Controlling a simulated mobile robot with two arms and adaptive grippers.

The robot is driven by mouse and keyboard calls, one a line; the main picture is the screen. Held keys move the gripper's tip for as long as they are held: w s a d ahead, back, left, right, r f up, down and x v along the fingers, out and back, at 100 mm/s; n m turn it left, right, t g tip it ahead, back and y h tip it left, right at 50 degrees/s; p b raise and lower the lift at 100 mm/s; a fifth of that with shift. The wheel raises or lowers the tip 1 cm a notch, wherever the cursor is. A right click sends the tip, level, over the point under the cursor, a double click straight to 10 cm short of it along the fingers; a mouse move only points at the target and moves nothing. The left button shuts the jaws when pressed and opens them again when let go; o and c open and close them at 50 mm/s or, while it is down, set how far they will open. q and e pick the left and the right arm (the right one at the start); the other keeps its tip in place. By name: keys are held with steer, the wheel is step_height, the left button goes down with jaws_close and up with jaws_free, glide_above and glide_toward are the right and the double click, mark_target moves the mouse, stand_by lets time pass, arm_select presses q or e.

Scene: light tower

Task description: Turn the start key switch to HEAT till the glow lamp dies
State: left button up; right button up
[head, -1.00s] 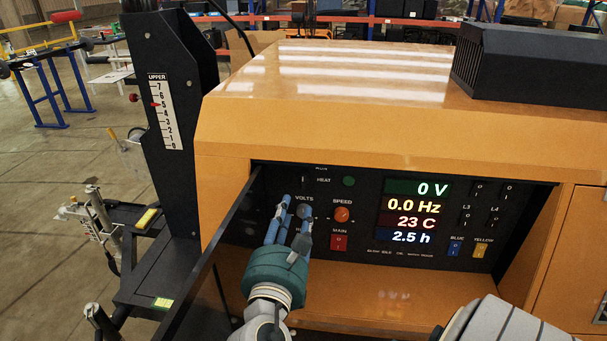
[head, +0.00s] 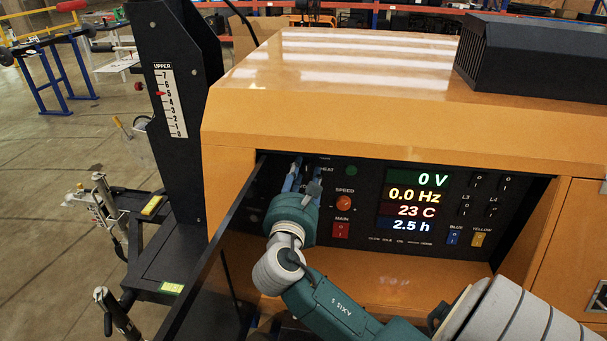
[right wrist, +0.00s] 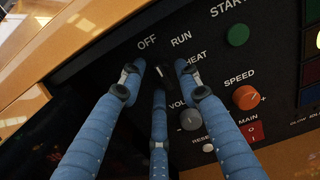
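The start key switch (right wrist: 162,72) shows in the right wrist view as a small pale-tipped lever on the black panel, below the OFF, RUN and HEAT labels. My right gripper (right wrist: 158,80) has its blue fingers spread around the switch, with dark gaps between fingers and lever. I cannot tell if any finger touches it. In the head view my right gripper (head: 300,180) is at the panel's upper left and hides the switch. A round green button or lamp (right wrist: 238,35) sits under the START label, looking unlit. I cannot identify the glow lamp. My left gripper is out of view.
The control panel is recessed in the orange housing (head: 380,120). Right of my gripper are an orange speed knob (head: 344,203), a red main switch (head: 341,230) and a lit display (head: 414,202) reading 0 V. A dark open door (head: 205,270) stands close on the left.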

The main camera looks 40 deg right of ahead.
jaws_close()
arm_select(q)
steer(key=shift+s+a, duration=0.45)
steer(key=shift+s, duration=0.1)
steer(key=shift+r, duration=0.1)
arm_select(e)
steer(key=shift+m, duration=0.4)
steer(key=m+p, duration=0.1)
steer(key=m, duration=0.1)
steer(key=shift+r+m, duration=0.1)
steer(key=shift+m, duration=0.3)
steer(key=m, duration=0.3)
steer(key=shift+s+m, duration=0.15)
steer(key=shift+m, duration=0.15)
steer(key=m+b, duration=0.1)
steer(key=m, duration=0.3)
steer(key=shift+s+d+m, duration=0.1)
steer(key=shift+m, duration=0.2)
arm_select(q)
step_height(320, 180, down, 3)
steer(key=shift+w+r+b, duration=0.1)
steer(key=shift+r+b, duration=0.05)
steer(key=shift+b, duration=1.05)
arm_select(e)
steer(key=m, duration=0.6)
steer(key=shift+s+d, duration=0.1)
